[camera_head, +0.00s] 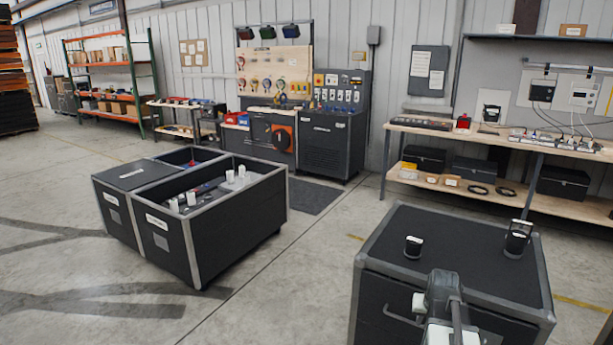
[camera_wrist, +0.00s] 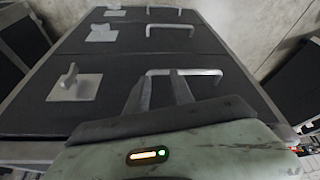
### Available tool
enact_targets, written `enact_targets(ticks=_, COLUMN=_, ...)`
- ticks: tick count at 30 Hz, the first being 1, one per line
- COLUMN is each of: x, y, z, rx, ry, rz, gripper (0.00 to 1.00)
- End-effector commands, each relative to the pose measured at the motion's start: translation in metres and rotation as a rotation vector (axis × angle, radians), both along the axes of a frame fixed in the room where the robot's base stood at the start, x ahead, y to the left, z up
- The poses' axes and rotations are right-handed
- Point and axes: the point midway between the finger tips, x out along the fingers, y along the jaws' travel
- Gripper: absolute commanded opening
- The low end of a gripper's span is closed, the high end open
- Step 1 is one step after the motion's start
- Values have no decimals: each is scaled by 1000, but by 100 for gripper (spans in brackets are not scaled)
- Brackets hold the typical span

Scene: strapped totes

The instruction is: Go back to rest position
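My gripper (camera_wrist: 161,77) shows in the wrist view with two grey fingers spread apart and nothing visible between them. Its fingertips overlap the nearest pale U-shaped handle (camera_wrist: 205,72) on a dark panelled front; I cannot tell whether they touch it. Two more handles sit farther up that front, and grey plates are at its left. In the head view, part of my arm (camera_head: 445,300) stands in front of the dark grey-edged case (camera_head: 460,240) at the lower right. The fingers cannot be made out there.
Two small dark items (camera_head: 413,247) (camera_head: 517,238) stand on the case top. A black tote (camera_head: 250,203) with white cylinders stands at left on open concrete floor. A workbench (camera_head: 480,140) is behind at right, and a tool cabinet (camera_head: 330,140) and shelving (camera_head: 150,85) are farther back.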

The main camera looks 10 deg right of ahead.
Motion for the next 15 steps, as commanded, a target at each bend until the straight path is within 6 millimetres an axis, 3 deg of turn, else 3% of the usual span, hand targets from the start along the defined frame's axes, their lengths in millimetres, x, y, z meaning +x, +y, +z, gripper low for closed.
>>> enact_targets(ticks=1, x=14, y=48, z=4, rx=5, ry=11, rz=77, gripper=29)
enact_targets(ticks=4, x=26, y=136, z=5, rx=21, ry=52, rz=210, gripper=29)
enact_targets(ticks=6, x=24, y=196, z=5, rx=32, ry=94, rz=298, gripper=29)
enact_targets(ticks=9, x=6, y=266, z=4, rx=49, ry=167, rz=401, gripper=29)
enact_targets(ticks=12, x=-23, y=306, z=1, rx=65, ry=255, rz=457, gripper=29)
enact_targets(ticks=15, x=-51, y=305, z=-2, rx=88, ry=347, rz=439, gripper=29)
